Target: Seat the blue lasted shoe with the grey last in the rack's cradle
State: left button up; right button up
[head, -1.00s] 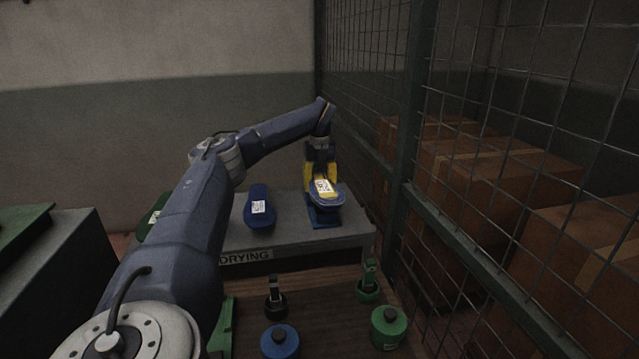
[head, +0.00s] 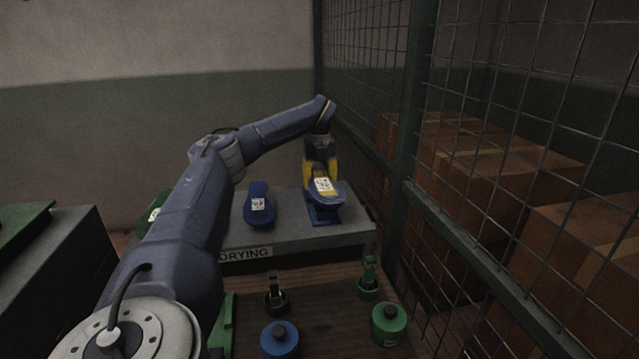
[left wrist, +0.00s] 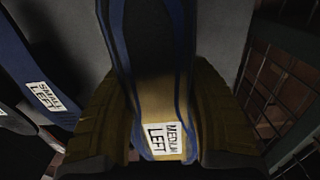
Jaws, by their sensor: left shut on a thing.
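The blue shoe (head: 340,194), labelled MEDIUM LEFT, is between the fingers of my left gripper (head: 321,172) at the right end of the rack (head: 290,236). My left gripper is shut on it. In the left wrist view, the shoe (left wrist: 178,100) has a blue rim, a dark middle and a tan part behind the label; I cannot tell the last's colour. Yellow fingers lie on both sides of it. A blue cradle (head: 324,215) is directly under the shoe; whether they touch is hidden. My right gripper is out of view.
A second blue shoe (head: 258,205), labelled SMALL LEFT, lies left on the rack. A green item (head: 157,213) sits further left, partly behind my arm. Blue (head: 280,338) and green (head: 389,322) containers stand on the front bench. A wire mesh fence (head: 500,150) closes the right side.

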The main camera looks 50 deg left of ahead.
pick_arm(q)
jog(key=shift+f, duration=0.5)
dwell(0.4)
jog(key=o, duration=1.5)
jog(key=shift+f, duration=0.1)
notch_tip(320, 180, up, 12)
jog(key=shift+r, duration=0.1)
